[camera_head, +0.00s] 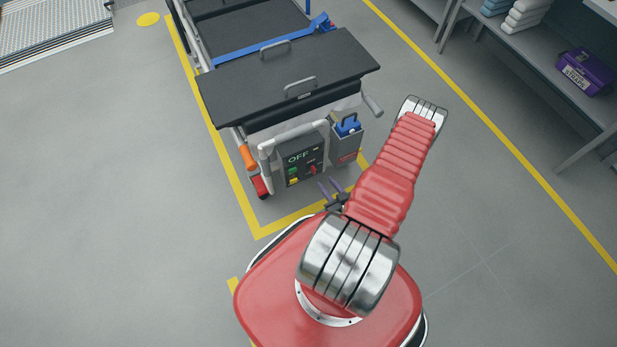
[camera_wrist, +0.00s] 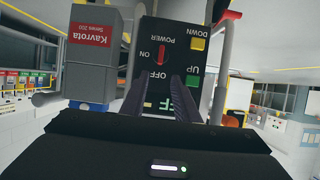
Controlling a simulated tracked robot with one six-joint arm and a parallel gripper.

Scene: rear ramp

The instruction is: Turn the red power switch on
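The red power switch (camera_head: 313,170) is a small lever on the dark control panel (camera_head: 303,178) at the end of the cart. In the wrist view the panel is upside down, and the red switch (camera_wrist: 160,57) sits between the printed words OFF, ON and POWER. The panel's display (camera_head: 299,157) reads OFF in green. My gripper (camera_head: 330,188) is open and empty, a short way in front of the panel. In the wrist view my gripper (camera_wrist: 160,98) has its two dark fingers apart, pointing at the panel, with the switch beyond the gap. I see no contact with the switch.
A green UP button (camera_wrist: 192,81) and a yellow DOWN button (camera_wrist: 197,43) are beside the switch. A grey battery box (camera_head: 346,148) is right of the panel. A grey tube frame (camera_head: 265,160) and orange handle (camera_head: 247,157) flank it on the left.

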